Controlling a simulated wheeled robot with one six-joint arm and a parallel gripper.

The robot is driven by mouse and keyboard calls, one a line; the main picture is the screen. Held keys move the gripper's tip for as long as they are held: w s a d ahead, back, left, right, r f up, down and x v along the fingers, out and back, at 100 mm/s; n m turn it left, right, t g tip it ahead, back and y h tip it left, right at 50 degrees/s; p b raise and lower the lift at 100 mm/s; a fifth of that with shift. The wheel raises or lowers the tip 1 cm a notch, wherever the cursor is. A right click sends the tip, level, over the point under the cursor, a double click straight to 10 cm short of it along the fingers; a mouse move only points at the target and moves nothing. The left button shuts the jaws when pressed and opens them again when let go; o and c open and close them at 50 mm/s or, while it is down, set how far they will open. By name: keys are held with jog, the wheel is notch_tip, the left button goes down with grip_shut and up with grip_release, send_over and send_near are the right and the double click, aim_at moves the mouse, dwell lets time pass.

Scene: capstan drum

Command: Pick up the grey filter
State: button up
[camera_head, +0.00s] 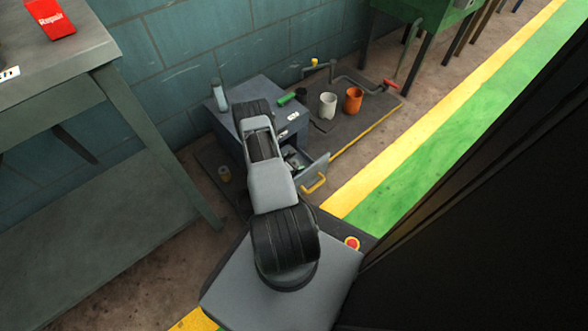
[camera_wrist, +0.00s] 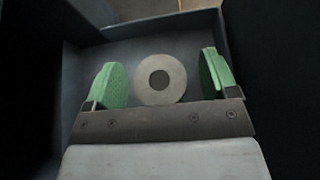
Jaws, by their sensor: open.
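In the wrist view the grey filter (camera_wrist: 160,97), a round ring with a dark hole in its middle, sits inside a dark box-like compartment. My gripper (camera_wrist: 162,74) is open, with one green-padded finger on each side of the filter and a visible gap to each. How far the fingertips are above or below the filter's top is hard to judge. In the head view my arm reaches over a blue-grey cabinet with an open drawer (camera_head: 314,171), which has a yellow handle. My arm hides much of the drawer, and I cannot make out the filter there.
A pale grey cup (camera_head: 328,105) and an orange cup (camera_head: 353,100) stand on a dark platform right of the cabinet. A grey bottle (camera_head: 219,97) and a green cylinder (camera_head: 286,99) are near the cabinet top. A grey table (camera_head: 85,80) fills the left. Compartment walls surround my gripper.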

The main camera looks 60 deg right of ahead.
jog(key=shift+c, duration=0.4)
jog(key=c, duration=1)
